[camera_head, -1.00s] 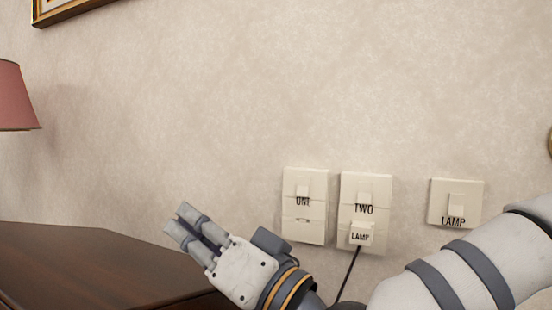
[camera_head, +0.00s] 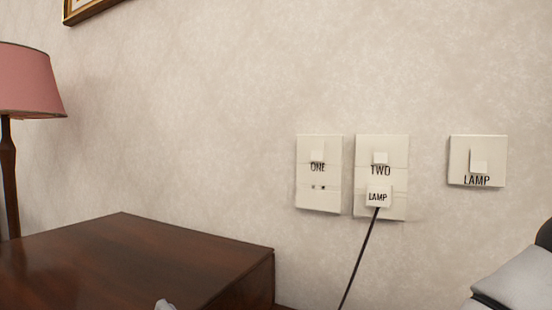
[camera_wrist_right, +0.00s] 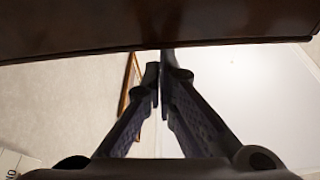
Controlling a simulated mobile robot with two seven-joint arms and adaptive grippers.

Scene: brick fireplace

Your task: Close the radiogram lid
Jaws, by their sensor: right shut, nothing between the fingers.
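The radiogram shows in the head view as a dark brown, polished wooden top (camera_head: 130,262) at the lower left, with a side face at its right end. I cannot tell from this view whether this surface is the lid or how far the lid is open. In the right wrist view a dark wooden panel (camera_wrist_right: 150,22) spans the upper edge. My right gripper (camera_wrist_right: 158,68) is shut and empty, its fingertips close to that panel's edge; contact is unclear. In the head view its fingers are hidden.
A red-shaded lamp (camera_head: 25,85) stands at the left. Wall plates marked ONE (camera_head: 319,190), TWO (camera_head: 381,160) and LAMP (camera_head: 478,158) are on the wall, with a black cord (camera_head: 358,262) hanging from a plug. A picture frame (camera_head: 85,8) hangs above.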

